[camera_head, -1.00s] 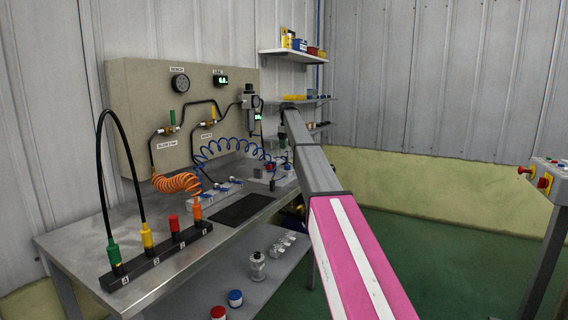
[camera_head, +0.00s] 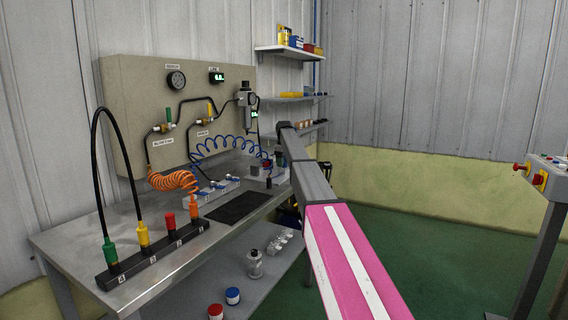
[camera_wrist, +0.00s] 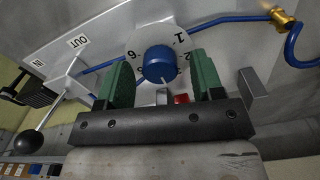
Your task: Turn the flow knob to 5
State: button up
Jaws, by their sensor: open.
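The blue flow knob (camera_wrist: 157,63) sits on a white round dial (camera_wrist: 172,35) with black numbers in the wrist view. A 1 and a 6 read clearly; other numbers are partly hidden. A pale pointer mark on the knob faces the bottom of the picture. My gripper (camera_wrist: 161,68) is open, with one green-padded finger on each side of the knob. Gaps show between pads and knob in the picture; the depth is hard to tell. In the head view my arm hides my gripper, and I cannot make out the knob.
A red part (camera_wrist: 181,98) lies below the dial. A lever with a black ball (camera_wrist: 27,142) is at left, near IN and OUT labels. A blue hose with a brass fitting (camera_wrist: 284,20) runs at right. The metal workbench (camera_head: 70,248) holds a hose rack and a coiled orange hose (camera_head: 172,181).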

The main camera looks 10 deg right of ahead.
jog(key=c, duration=0.9)
jog(key=shift+m, duration=0.4)
jog(key=m, duration=1)
jog(key=shift+m, duration=1.6)
